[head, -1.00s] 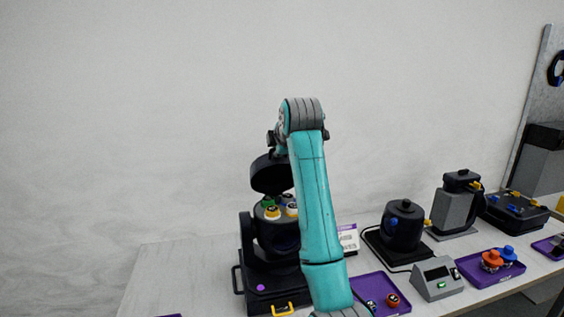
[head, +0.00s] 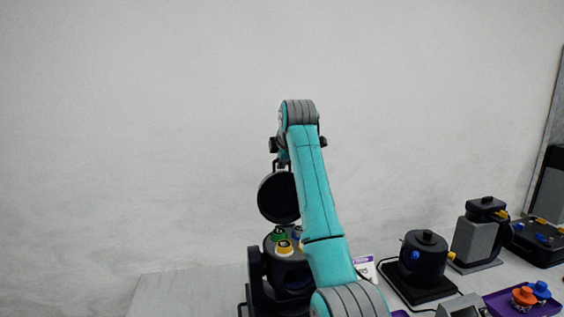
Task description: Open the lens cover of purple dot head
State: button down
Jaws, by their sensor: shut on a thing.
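The black par can head (head: 256,272) stands on the table at the bottom middle, partly hidden by my arm. Its purple dot is outside the picture. Its round black lens cover (head: 274,199) stands raised and nearly upright above the head. Green, yellow-white and blue parts show in the open top of the head. My gripper (head: 281,160) is at the upper edge of the cover, shut on it. The fingers are small and partly hidden by my arm.
To the right stand a black pot-like unit (head: 424,266), a grey and black unit (head: 475,240) and a purple tray (head: 497,303) with orange and blue knobbed parts. The table (head: 190,290) left of the head is clear.

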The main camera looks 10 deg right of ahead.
jog(key=shift+w, duration=0.25)
jog(key=c, duration=1.2)
grip_release()
jog(key=shift+c, duration=0.2)
jog(key=v, duration=1.2)
